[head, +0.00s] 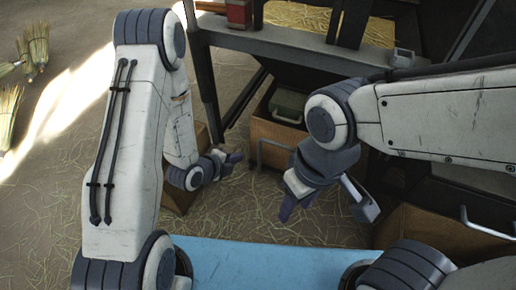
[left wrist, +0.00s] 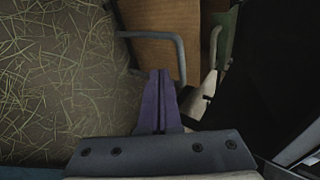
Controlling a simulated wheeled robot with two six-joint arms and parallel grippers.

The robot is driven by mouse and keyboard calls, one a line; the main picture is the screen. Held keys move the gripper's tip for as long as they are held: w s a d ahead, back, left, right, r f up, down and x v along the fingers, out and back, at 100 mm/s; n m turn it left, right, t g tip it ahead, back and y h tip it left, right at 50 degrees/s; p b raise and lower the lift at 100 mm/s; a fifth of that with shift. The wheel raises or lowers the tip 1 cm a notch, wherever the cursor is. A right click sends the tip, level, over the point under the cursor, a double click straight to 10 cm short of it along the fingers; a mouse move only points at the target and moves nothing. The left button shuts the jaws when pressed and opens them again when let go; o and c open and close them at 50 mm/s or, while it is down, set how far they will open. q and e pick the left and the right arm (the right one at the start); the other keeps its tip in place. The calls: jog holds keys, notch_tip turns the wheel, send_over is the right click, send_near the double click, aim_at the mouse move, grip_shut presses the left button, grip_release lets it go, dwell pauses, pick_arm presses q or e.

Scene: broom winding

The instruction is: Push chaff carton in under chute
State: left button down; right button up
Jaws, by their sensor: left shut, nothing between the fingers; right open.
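A brown carton (head: 275,134) with a grey bar handle stands under the dark frame, with a green case (head: 287,105) inside. I cannot tell which part is the chute. My left gripper (head: 232,158) is shut and empty, just left of the carton's handle. In the left wrist view its purple fingers (left wrist: 158,90) are together beside the end of a grey handle on a brown panel (left wrist: 153,48); I cannot tell whether they touch. My right gripper (head: 325,197) is open and empty in front of the carton, its fingers spread. My right arm hides the carton's right side.
Another brown box (head: 184,192) is partly hidden behind my left arm. A brown box with a pale handle (head: 482,226) stands at lower right. A blue surface (head: 260,262) lies in front. Brooms (head: 35,48) are at far left. The straw-strewn floor (head: 245,205) between is clear.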

pick_arm(q)
jog(key=w+d+f+b, duration=0.5)
jog(key=w+b, duration=0.5)
jog(key=b, duration=0.3)
jog(key=shift+w+d+f+b, duration=0.2)
jog(key=shift+d+b, duration=0.1)
jog(key=shift+d, duration=0.1)
pick_arm(e)
notch_tip(320, 180, down, 14)
jog(key=shift+r, duration=0.1)
